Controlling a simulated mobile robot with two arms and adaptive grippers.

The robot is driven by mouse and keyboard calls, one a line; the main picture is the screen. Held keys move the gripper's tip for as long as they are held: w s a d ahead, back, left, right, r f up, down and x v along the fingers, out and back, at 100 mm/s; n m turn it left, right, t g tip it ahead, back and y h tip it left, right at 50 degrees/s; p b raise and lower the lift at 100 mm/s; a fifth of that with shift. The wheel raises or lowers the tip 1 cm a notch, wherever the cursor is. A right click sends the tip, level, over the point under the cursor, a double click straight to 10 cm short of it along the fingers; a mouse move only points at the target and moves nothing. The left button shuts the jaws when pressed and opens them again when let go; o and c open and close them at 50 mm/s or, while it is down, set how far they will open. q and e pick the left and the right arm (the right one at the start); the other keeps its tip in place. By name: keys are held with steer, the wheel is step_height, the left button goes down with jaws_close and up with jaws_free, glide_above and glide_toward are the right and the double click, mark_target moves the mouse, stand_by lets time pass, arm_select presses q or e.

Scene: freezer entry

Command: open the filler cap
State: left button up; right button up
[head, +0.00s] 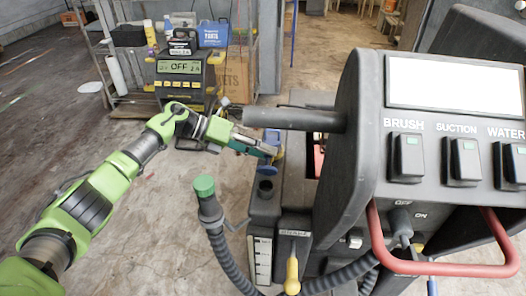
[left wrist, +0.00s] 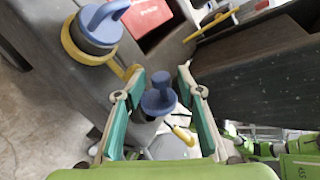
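A blue cap with an upright grip (left wrist: 158,98) shows between my left gripper's fingers in the left wrist view, with a gap on each side. In the head view, blue parts (head: 267,167) show beside the fingertips at the machine's left side. My left gripper (head: 268,150) is open; its teal finger pads (left wrist: 160,82) stand apart. Another blue cap with a yellow ring (left wrist: 98,30) sits farther off in the left wrist view. I cannot tell whether the fingers touch the nearer cap. My right gripper is not in view.
The dark cleaning machine (head: 350,170) has a switch panel, a red handle (head: 440,268) and a bar (head: 295,119) close to my left gripper. A ribbed hose with a green end (head: 204,187) stands in front.

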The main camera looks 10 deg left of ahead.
arm_select(q)
steer(key=w+v, duration=0.1)
steer(key=v, duration=0.6)
steer(key=shift+s+a+r, duration=0.2)
steer(key=shift+s+a, duration=0.15)
steer(key=shift+s, duration=0.15)
